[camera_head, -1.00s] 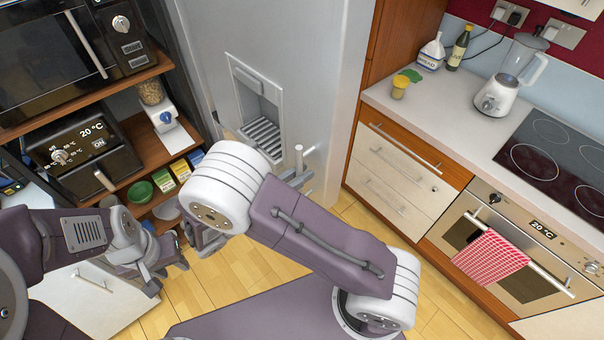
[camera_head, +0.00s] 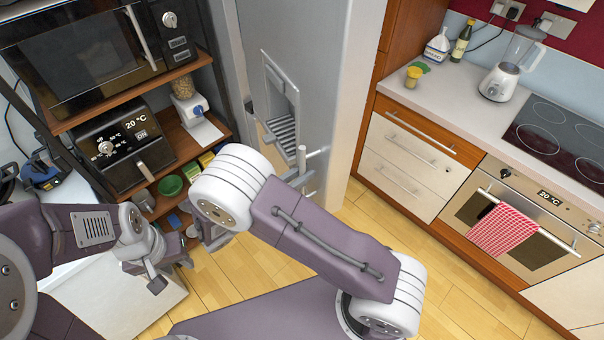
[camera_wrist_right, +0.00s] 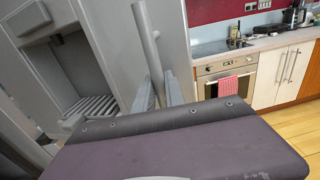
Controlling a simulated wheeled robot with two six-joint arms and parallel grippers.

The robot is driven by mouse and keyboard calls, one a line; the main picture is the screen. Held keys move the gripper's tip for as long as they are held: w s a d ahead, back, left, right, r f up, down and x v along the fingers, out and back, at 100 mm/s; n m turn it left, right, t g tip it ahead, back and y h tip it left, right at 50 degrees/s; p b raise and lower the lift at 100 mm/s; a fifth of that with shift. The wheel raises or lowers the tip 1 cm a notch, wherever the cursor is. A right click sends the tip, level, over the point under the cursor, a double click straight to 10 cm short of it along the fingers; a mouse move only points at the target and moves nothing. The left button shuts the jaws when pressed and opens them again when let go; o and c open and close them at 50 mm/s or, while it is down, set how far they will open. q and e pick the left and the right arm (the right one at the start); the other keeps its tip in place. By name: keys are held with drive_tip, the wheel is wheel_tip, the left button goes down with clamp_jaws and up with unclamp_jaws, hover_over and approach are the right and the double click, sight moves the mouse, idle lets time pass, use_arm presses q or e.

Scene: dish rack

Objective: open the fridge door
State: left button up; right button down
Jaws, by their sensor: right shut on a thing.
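The grey fridge door (camera_head: 258,30) has a recessed dispenser (camera_head: 284,125) and a light vertical bar handle (camera_head: 302,160) at its right. The handle also stands in the right wrist view (camera_wrist_right: 145,40), with its lower end between the two fingers of my right gripper (camera_wrist_right: 158,92). The right gripper is shut on the handle. I cannot tell clearly whether the door stands ajar. My left gripper (camera_head: 170,272) is apart from the fridge, at lower left, with spread fingers and nothing visible between them.
A wooden shelf (camera_head: 195,75) with a microwave (camera_head: 85,60) and air fryer (camera_head: 120,150) stands left of the fridge. A worktop (camera_head: 420,90), drawers (camera_head: 405,165) and an oven (camera_head: 525,220) with a red towel (camera_head: 502,230) are at right. Bare floor (camera_head: 450,295) shows in front.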

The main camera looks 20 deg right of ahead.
drive_tip(key=shift+a, duration=0.1)
idle(0.3)
drive_tip(key=c, duration=1.4)
unclamp_jaws()
